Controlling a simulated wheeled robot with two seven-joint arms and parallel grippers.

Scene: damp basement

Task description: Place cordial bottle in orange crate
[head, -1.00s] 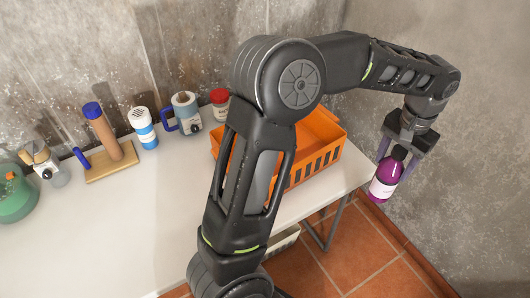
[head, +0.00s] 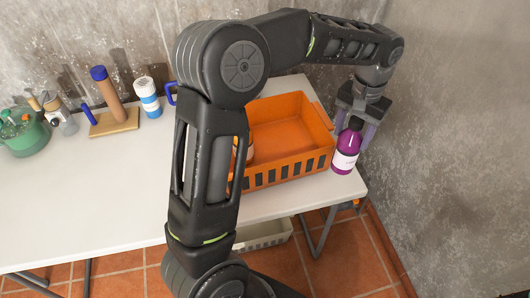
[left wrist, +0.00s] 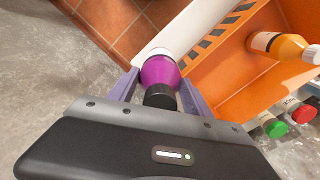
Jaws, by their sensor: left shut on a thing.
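The cordial bottle (head: 346,152) is purple with a white label and a black cap. My left gripper (head: 356,118) is shut on it from above, around its upper part, and holds it upright. The bottle is just right of the orange crate (head: 292,172), outside it, near the table's right end. In the left wrist view the bottle (left wrist: 159,72) sits between the fingers (left wrist: 160,90), with the crate (left wrist: 225,82) to its right. Whether it touches the crate or table I cannot tell. My right gripper is not in view.
An orange bottle with a white label (left wrist: 278,45) is inside the crate; my left arm partly hides it in the head view. A concrete wall is at the right.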

